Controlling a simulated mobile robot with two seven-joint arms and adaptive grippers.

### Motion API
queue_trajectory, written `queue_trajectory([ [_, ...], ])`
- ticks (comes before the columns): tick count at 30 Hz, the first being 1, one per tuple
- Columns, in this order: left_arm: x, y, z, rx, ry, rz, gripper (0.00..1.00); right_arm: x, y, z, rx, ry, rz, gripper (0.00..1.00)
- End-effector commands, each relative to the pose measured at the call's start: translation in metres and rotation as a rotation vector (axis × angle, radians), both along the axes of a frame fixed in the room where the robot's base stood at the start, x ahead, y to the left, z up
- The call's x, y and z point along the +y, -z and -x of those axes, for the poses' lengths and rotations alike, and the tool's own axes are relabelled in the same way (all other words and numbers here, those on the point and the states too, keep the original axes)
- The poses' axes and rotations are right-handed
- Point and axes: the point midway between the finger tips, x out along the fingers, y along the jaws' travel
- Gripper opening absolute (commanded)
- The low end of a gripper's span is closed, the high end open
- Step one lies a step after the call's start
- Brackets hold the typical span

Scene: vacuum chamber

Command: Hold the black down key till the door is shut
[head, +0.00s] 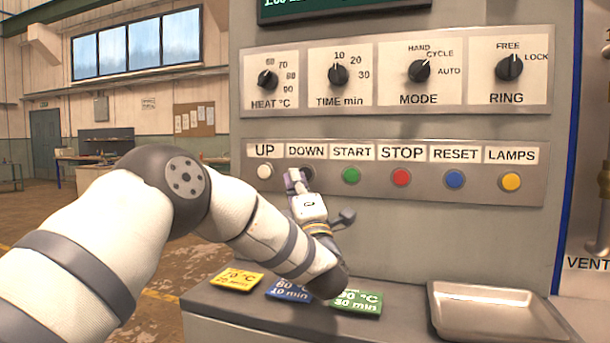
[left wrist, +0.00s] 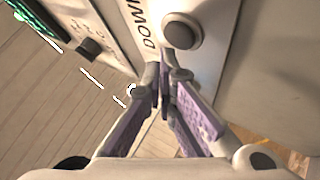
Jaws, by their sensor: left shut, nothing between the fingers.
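The black down key (head: 308,174) sits under the DOWN label on the button strip, second from the left, partly hidden behind my left gripper (head: 295,178). In the left wrist view the key (left wrist: 179,31) shows as a dark round cap in a grey ring, beside the DOWN lettering. My left gripper (left wrist: 165,72) is shut and empty, its purple-padded fingers together and their tips close to the key. I cannot tell whether they touch it. The door is not in view, nor is my right gripper.
The white UP key (head: 265,171) is just left and the green START key (head: 351,175) just right. Knobs sit on a panel (head: 396,106) above. Below, a ledge carries yellow, blue and green cards (head: 357,302) and a metal tray (head: 497,331).

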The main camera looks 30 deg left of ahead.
Motion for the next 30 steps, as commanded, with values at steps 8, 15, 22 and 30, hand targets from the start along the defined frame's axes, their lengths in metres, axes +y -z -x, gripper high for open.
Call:
queue_trajectory([
  [8,0.0,0.0,0.0,0.0,0.0,0.0,0.0,0.0,0.0,0.0,0.0,0.0,0.0,0.4],
  [15,0.0008,0.0013,-0.0029,0.001,0.0,0.0,0.0,-0.0001,0.0015,0.0013,0.004,0.0,0.0,0.4],
  [22,0.0021,0.0009,-0.0086,0.001,0.0,0.001,0.0,0.0,0.0036,0.003,0.01,0.0,0.0,0.4],
  [30,0.0021,0.0002,-0.0087,0.0,0.0,0.0,0.0,0.0,0.0036,0.003,0.01,0.0,0.0,0.4],
])
